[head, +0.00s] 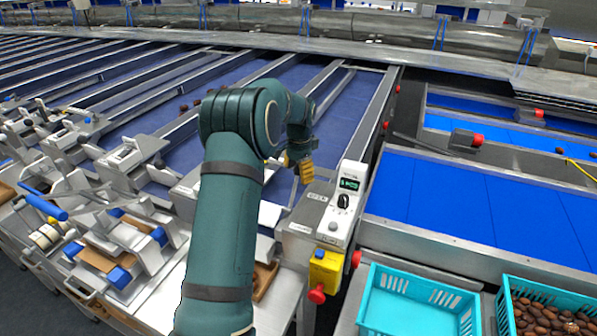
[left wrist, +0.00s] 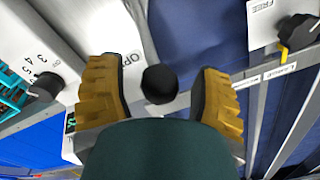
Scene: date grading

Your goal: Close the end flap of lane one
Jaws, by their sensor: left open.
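My left gripper (head: 300,168) is over the discharge end of the rightmost blue lane (head: 345,105), beside the white control box. In the left wrist view its yellow-padded fingers (left wrist: 160,92) are open, one on each side of a round black knob (left wrist: 160,84). My right gripper is not in view.
The control box (head: 345,200) with display and dial stands just right of the gripper, above a yellow box with red buttons (head: 325,270). A teal crate (head: 415,305) is at front right. Another black knob (left wrist: 298,32) sits near a FREE label.

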